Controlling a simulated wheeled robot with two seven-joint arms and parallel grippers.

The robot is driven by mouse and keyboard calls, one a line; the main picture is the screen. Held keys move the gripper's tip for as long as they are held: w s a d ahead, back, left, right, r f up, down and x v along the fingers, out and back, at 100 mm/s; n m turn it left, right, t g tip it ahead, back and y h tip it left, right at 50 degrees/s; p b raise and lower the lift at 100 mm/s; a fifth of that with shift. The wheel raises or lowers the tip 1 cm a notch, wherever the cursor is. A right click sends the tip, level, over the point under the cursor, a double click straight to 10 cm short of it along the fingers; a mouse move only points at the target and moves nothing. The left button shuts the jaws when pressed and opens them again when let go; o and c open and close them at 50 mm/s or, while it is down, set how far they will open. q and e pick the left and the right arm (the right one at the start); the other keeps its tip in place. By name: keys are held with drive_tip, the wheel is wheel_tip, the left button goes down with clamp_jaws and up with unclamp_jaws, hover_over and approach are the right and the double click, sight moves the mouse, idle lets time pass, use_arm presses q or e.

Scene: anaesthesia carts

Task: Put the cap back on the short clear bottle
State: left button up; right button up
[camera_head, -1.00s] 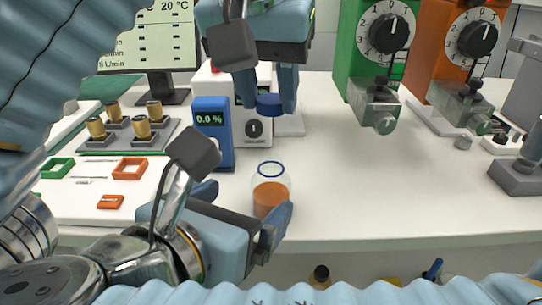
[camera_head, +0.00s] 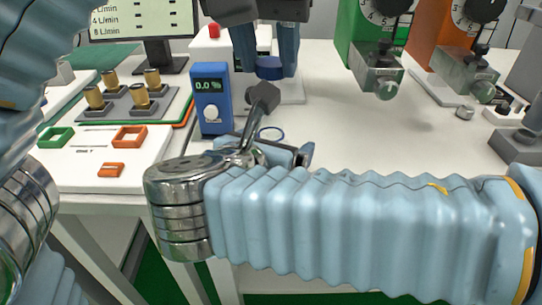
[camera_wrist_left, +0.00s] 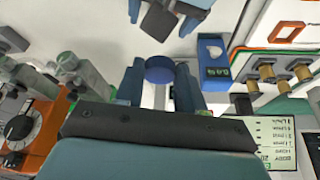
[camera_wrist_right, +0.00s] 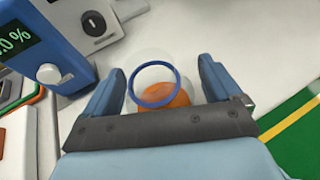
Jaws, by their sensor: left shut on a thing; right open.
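My left gripper (camera_head: 270,74) is shut on the blue cap (camera_head: 270,68), holding it in the air above the bench. The cap also shows between the fingers in the left wrist view (camera_wrist_left: 160,69). The short clear bottle (camera_wrist_right: 165,96), with a blue neck ring and orange liquid, stands uncapped on the bench below the cap. My right gripper (camera_wrist_right: 161,70) is open, with one finger on each side of the bottle; contact cannot be told. In the head view only the bottle's rim (camera_head: 271,133) shows clearly; my right arm hides its body.
A blue meter reading 0.0 % (camera_head: 212,100) stands close left of the bottle. A green vaporizer (camera_head: 376,66) and an orange one (camera_head: 462,70) stand at the back right. The white bench (camera_head: 420,140) is clear right of the bottle.

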drive_tip(key=shift+c, duration=0.4)
drive_tip(key=c, duration=1.4)
use_arm(q)
drive_tip(key=shift+s+f, duration=0.1)
drive_tip(key=shift+f, duration=2.4)
use_arm(e)
drive_tip(key=shift+c, duration=0.2)
use_arm(q)
drive_tip(key=shift+f, duration=0.1)
